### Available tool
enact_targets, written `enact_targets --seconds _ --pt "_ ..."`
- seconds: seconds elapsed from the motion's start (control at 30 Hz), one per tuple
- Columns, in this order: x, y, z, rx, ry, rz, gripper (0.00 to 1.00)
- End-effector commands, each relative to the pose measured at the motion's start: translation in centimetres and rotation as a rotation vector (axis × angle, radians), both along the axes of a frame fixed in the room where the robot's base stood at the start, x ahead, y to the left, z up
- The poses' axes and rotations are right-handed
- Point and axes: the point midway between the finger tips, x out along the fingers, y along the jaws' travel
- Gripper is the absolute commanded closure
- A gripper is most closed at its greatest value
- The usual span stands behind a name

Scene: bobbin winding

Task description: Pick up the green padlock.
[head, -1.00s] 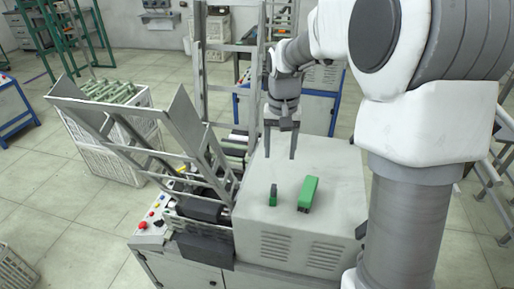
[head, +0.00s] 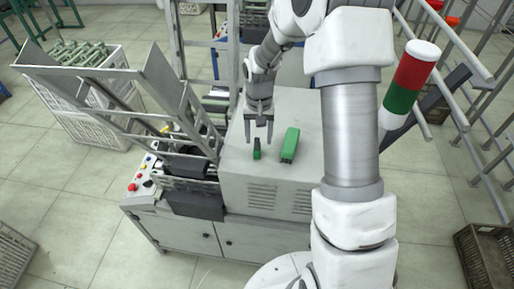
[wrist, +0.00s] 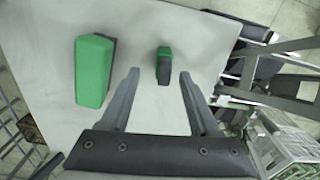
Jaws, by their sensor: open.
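The small green and dark grey piece, which I take for the green padlock (head: 257,152), lies on the light grey machine top. It also shows in the wrist view (wrist: 164,62), green at one end and dark at the other. My gripper (head: 259,140) is open and empty, pointing down over the machine top close to this piece. In the wrist view the piece appears just beyond and between the spread fingertips (wrist: 159,73). I cannot tell the exact height of the fingertips above it.
A larger green block (head: 290,145) lies right of the small piece; in the wrist view it is left of the fingers (wrist: 92,70). The machine top (head: 300,105) is otherwise clear. A metal rack (head: 150,85) rises left. A red-green signal light (head: 410,85) stands right.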

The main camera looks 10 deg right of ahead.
Motion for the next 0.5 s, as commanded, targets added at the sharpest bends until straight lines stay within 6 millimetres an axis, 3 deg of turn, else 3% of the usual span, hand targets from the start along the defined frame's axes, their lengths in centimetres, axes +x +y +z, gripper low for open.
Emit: enact_targets --seconds 0.3,0.5 --pt "-0.1 0.6 -3.9 -0.001 0.004 0.001 0.38" --pt "-0.1 0.6 -5.1 -0.001 0.001 0.0 0.38"
